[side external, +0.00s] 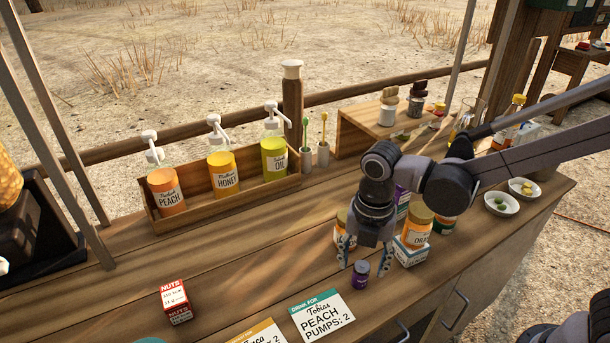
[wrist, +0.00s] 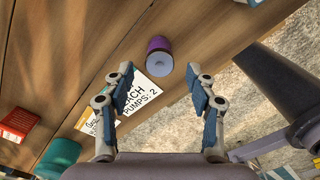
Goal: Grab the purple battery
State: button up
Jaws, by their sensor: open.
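The small purple battery (side external: 360,274) stands upright on the wooden counter near its front edge. In the wrist view the purple battery (wrist: 159,57) shows its pale round end and purple side, ahead of the fingertips and between their lines. My gripper (side external: 366,262) is open above and around the battery's place in the side view, with one finger to each side. In the wrist view my gripper (wrist: 160,75) is open and empty, and the fingers look apart from the battery.
A Tobias peach card (side external: 322,316) lies just left of the battery. An orange-labelled jar on a box (side external: 413,242) stands close on the right. A red nuts box (side external: 175,301) is farther left. A wooden rack (side external: 225,197) holds pump bottles behind. The counter's middle is clear.

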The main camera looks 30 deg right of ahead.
aim_at(362, 265)
jog(key=f, duration=0.3)
jog(key=shift+w+d+f, duration=0.2)
jog(key=shift+w+f, duration=0.1)
jog(key=shift+f, duration=0.75)
grip_shut()
